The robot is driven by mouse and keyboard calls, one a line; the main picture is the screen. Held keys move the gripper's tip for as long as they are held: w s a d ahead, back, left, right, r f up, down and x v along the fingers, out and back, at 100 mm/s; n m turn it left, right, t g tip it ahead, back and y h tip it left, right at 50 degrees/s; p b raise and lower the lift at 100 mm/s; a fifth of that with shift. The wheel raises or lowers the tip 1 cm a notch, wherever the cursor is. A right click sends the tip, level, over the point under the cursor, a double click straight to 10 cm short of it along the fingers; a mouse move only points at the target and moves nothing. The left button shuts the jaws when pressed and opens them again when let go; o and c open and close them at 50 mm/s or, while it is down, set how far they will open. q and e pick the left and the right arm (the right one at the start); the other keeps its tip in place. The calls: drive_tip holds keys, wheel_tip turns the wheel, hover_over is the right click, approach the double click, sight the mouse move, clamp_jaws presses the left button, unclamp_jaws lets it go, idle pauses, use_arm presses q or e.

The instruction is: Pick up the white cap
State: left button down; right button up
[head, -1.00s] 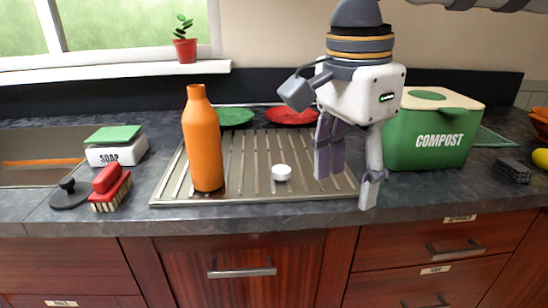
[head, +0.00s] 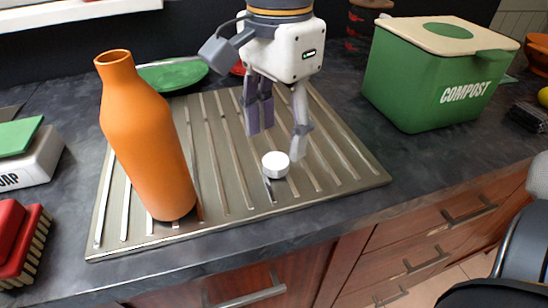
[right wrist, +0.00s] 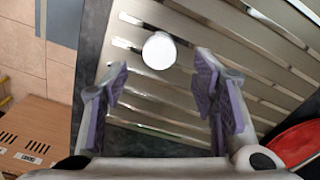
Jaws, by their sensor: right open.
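The white cap (head: 276,164) is a small round piece on the ribbed metal drainboard (head: 236,206). It stands near the drainboard's front, to the right of the orange bottle (head: 150,140). My right gripper (head: 276,142) is open and empty, pointing down just above and behind the cap. In the right wrist view the cap (right wrist: 159,50) shows a little beyond the open fingertips (right wrist: 160,72), roughly centred between them. I cannot tell the exact height gap. My left gripper is not in view.
A green plate (head: 172,75) lies at the back. A green compost bin (head: 430,85) stands to the right of the drainboard. A soap box (head: 38,160) and a red brush (head: 18,240) lie at the left. The drainboard around the cap is clear.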

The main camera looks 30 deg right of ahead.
sight(275, 160)
drive_tip(key=f, duration=0.4)
drive_tip(key=shift+a+f, duration=0.1)
drive_tip(key=shift+a, duration=0.1)
drive_tip(key=c, duration=0.8)
drive_tip(key=shift+r, duration=0.35)
drive_tip(key=r, duration=0.3)
drive_tip(key=shift+s+a, duration=0.1)
drive_tip(key=shift+a, duration=0.1)
drive_tip(key=s+a+r, duration=0.8)
drive_tip(key=a+r, duration=0.1)
drive_tip(key=a, duration=0.2)
drive_tip(key=shift+s+r, duration=0.15)
drive_tip(key=shift+r, duration=0.05)
